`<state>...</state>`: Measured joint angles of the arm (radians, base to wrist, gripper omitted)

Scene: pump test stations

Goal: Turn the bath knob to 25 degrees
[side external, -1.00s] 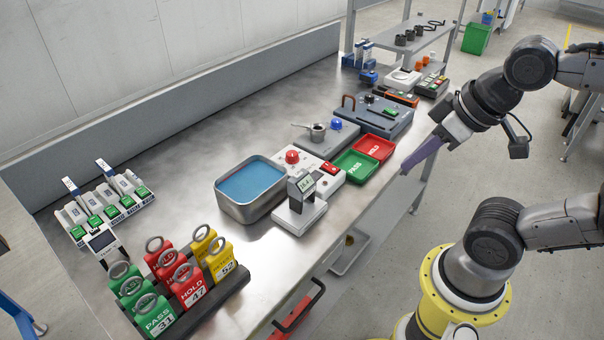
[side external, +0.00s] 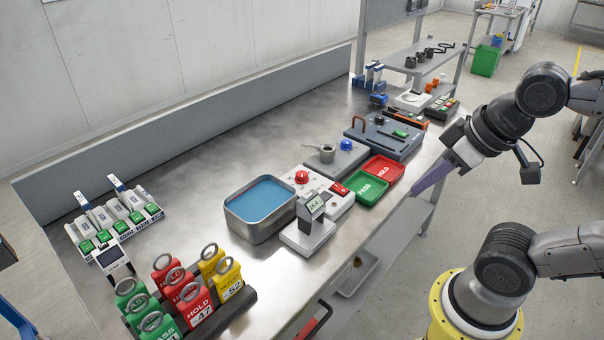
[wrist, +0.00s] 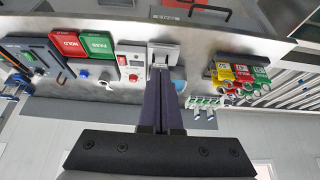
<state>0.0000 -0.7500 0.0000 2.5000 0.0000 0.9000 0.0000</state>
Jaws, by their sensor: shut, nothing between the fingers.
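The water bath (side external: 233,226) is a metal basin of blue liquid on the bench. A round red knob (side external: 302,177) sits on the white unit (side external: 338,207) beside it; I take it as the bath knob. The red knob also shows in the wrist view (wrist: 133,78). A small display (side external: 313,206) stands on a white base in front; its digits are too small to read surely. My gripper (side external: 413,195), with long purple fingers, is shut and empty beyond the bench's front edge, apart from the knob. In the wrist view the fingers (wrist: 161,82) partly hide the bath.
Green PASS (side external: 366,200) and red HOLD (side external: 383,181) trays lie between my gripper and the knob unit. Tagged holders (side external: 195,300) fill the near left.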

